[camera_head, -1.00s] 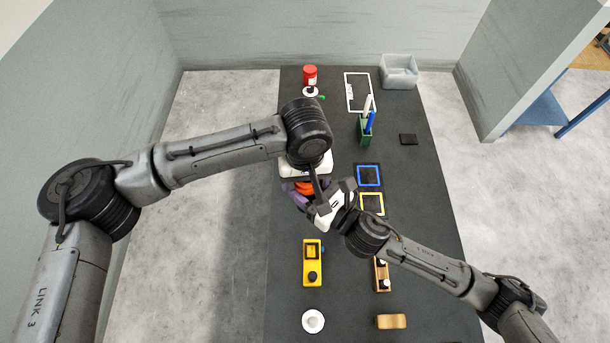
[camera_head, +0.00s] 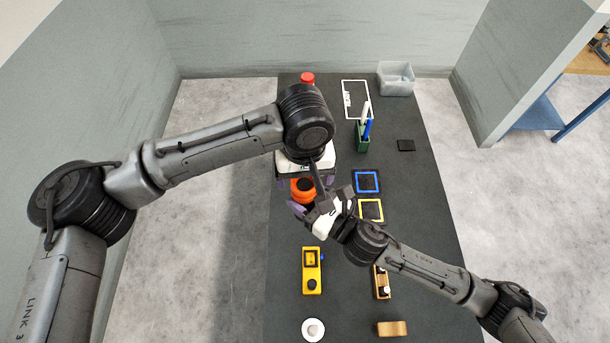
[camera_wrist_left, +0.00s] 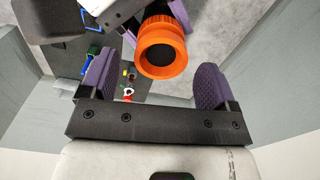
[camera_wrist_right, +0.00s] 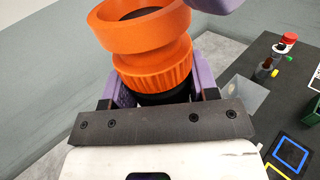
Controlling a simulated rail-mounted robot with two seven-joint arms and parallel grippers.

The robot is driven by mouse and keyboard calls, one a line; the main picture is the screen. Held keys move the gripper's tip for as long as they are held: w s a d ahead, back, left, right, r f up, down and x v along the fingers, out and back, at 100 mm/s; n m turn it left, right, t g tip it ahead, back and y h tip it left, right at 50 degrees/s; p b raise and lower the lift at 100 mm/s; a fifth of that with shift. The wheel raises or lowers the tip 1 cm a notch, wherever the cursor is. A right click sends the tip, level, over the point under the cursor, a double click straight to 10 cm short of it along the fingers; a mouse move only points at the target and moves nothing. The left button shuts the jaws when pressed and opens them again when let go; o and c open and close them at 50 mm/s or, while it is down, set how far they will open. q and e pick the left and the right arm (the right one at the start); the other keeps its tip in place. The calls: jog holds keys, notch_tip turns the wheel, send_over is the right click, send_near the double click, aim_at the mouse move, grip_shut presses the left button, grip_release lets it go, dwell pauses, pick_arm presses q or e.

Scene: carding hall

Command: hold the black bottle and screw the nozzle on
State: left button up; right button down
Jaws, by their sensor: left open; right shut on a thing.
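The orange nozzle (camera_head: 302,191) has a wide ring on top and a ribbed collar below, clear in the right wrist view (camera_wrist_right: 155,65). It sits at the top of the black bottle (camera_wrist_right: 165,98), of which only a dark strip shows below the collar. I cannot tell how tight the nozzle is. My right gripper (camera_wrist_right: 158,88) is shut on the bottle, with purple fingers on either side. My left gripper (camera_wrist_left: 155,65) is open. In the left wrist view the nozzle (camera_wrist_left: 163,50) shows between and ahead of its spread fingers, apparently apart from them.
Below the grippers lie a yellow block (camera_head: 311,271), a wooden holder (camera_head: 381,281), a white round piece (camera_head: 313,329) and a wooden block (camera_head: 391,328). Blue (camera_head: 367,181) and yellow (camera_head: 371,210) frames lie right. A green pen holder (camera_head: 363,134) and clear bin (camera_head: 396,79) stand farther back.

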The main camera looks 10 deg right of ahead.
aim_at(304, 182)
pick_arm(q)
jog(key=shift+c, duration=0.4)
jog(key=shift+r, duration=0.15)
jog(key=shift+r+n, duration=1.55)
jog(key=shift+n, duration=0.15)
jog(key=shift+f, duration=4)
jog(key=shift+c, duration=0.3)
jog(key=c, duration=0.9)
jog(key=shift+m, duration=1.7)
jog(key=shift+a, duration=0.1)
